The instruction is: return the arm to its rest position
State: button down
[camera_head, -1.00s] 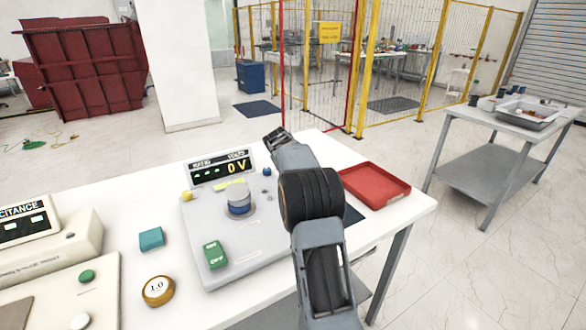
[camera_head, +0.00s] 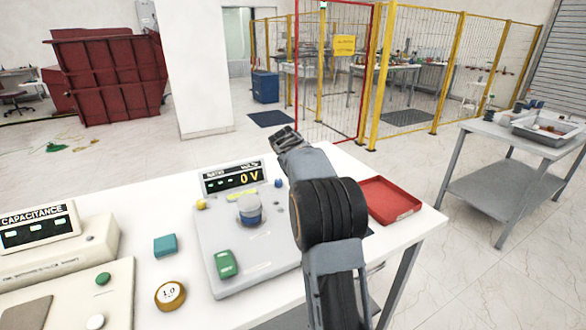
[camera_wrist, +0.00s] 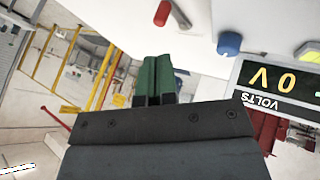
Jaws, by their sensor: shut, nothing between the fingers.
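My arm reaches up from the bottom of the head view and bends over the white table. My gripper (camera_head: 284,138) is at its far end, above the table's back edge, beside the ratio and volts display. In the wrist view, the green fingers of my gripper (camera_wrist: 155,80) are together with nothing between them. The volts display (camera_wrist: 285,78) appears upside down at the right of the wrist view and reads 0 V. It also shows in the head view (camera_head: 235,179).
The grey transformer tester (camera_head: 225,240) with a blue knob stands left of my arm. A red tray (camera_head: 390,200) lies to the right. A capacitance meter (camera_head: 38,228), a teal block (camera_head: 165,245) and a round 1.0 weight-like piece (camera_head: 170,295) sit at left. A grey side table (camera_head: 510,140) stands farther right.

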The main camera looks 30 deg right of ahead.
jog(key=shift+f, duration=0.1)
jog(key=shift+g+y, duration=0.5)
jog(key=shift+y, duration=0.1)
jog(key=f, duration=0.1)
jog(key=s+a+f, duration=0.1)
jog(key=s+f, duration=0.1)
jog(key=f, duration=0.1)
jog(key=shift+a, duration=0.35)
jog(key=shift+g+y, duration=0.3)
jog(key=shift+y, duration=0.2)
jog(key=s+a, duration=0.1)
jog(key=s+a+f, duration=0.1)
jog(key=s, duration=0.1)
jog(key=shift+a+f, duration=0.3)
jog(key=shift+a, duration=0.1)
jog(key=s+a+y, duration=0.1)
jog(key=s+a, duration=0.4)
jog(key=s, duration=0.1)
jog(key=s+a+y+p, duration=0.1)
jog(key=s+a, duration=0.5)
jog(key=s+a+r+n+y+p, duration=0.1)
jog(key=s+a, duration=0.5)
jog(key=s, duration=0.1)
jog(key=s+a+r+n+t+y+p, duration=0.1)
jog(key=s+a+r, duration=0.1)
jog(key=s+a, duration=0.2)
jog(key=shift+s+a+r+p, duration=0.3)
jog(key=shift+s+a+r, duration=0.05)
jog(key=shift+s, duration=0.4)
